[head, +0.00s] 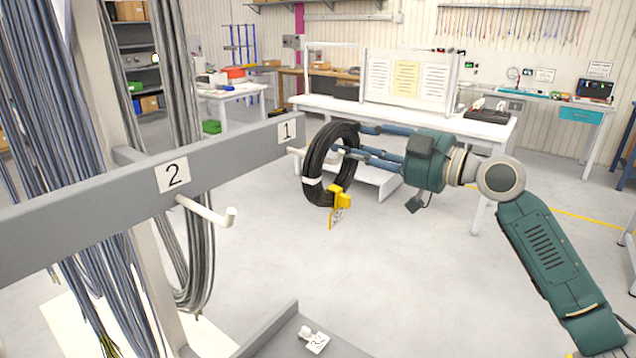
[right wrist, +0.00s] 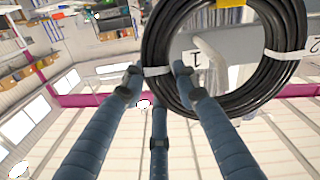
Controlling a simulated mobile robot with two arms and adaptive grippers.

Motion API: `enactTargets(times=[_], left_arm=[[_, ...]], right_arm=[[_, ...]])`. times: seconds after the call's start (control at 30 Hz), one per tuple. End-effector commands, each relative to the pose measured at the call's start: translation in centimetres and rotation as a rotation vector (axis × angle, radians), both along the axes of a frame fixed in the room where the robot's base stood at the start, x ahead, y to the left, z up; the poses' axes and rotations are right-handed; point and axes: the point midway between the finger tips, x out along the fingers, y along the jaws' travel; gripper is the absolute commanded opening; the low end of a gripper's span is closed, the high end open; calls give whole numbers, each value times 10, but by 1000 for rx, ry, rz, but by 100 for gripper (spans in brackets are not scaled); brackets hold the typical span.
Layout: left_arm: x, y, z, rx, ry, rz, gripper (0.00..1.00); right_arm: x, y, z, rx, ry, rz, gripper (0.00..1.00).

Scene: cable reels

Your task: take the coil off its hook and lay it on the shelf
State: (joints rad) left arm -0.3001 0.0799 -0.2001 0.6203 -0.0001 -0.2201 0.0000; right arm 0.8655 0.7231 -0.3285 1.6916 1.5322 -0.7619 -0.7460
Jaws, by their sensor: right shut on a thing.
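The black cable coil (head: 318,180) has white ties and a yellow tag (head: 341,197) at its lower edge. It hangs upright by the end of the white hook (head: 298,152) at label 1 on the grey beam. The hook's tip is hidden behind the coil in the head view. In the right wrist view the hook (right wrist: 212,62) shows through the opening of the coil (right wrist: 172,95). My right gripper (head: 350,140) is shut on the coil's upper right side, its blue fingers around the ring. A grey shelf (head: 262,338) lies low in front. My left gripper is not in view.
The grey beam (head: 90,205) crosses the left side, with an empty white hook (head: 207,212) at label 2. Grey cable bundles (head: 185,120) hang behind it. The floor beyond is open.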

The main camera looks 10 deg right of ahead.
Motion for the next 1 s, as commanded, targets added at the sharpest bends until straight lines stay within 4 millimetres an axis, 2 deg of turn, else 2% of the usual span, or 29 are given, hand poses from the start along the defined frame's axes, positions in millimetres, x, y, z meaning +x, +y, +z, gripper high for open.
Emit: enactTargets(times=[1.0], left_arm=[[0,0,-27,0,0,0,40]], right_arm=[[-32,-32,2,3,-3,-1,0]])
